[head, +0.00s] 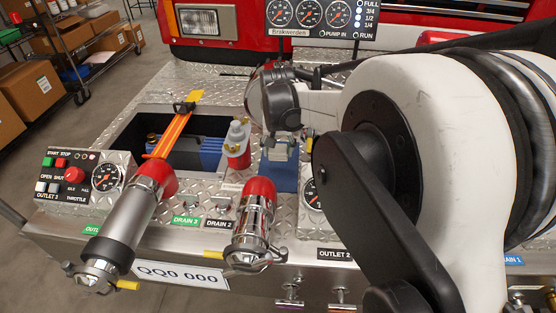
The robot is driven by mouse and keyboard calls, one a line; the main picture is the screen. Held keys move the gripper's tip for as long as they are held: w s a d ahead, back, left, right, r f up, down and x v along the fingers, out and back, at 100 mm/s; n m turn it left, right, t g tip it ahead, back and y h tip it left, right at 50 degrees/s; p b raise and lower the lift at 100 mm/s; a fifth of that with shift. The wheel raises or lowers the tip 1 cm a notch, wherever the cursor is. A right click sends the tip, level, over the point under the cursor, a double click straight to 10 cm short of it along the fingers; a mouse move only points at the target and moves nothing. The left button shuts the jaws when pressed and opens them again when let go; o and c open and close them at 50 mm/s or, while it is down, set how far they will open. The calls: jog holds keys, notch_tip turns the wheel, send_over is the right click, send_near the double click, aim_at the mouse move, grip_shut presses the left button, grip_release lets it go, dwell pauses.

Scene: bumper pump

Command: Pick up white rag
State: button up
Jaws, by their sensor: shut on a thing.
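My gripper (283,133) points down over the right part of the bumper deck. It is shut on a small pale piece (281,152) at its fingertips. This looks like the white rag, but it is too small and too covered to make out its full shape. A blue cloth-like piece (280,178) lies directly below and behind the fingertips. I cannot tell whether the pale piece touches it. No other white rag shows.
A red-and-white bottle (237,146) stands just left of my gripper. Left of it is an open well (130,128) with an orange strap (174,128) across it. Two red-banded nozzles (258,212) (135,215) stick out in front. A gauge panel (320,14) stands behind.

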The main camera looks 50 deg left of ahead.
aim_at(278, 148)
notch_tip(278, 148, up, 21)
jog(key=p, duration=0.1)
jog(key=shift+p, duration=0.4)
jog(key=shift+f, duration=0.1)
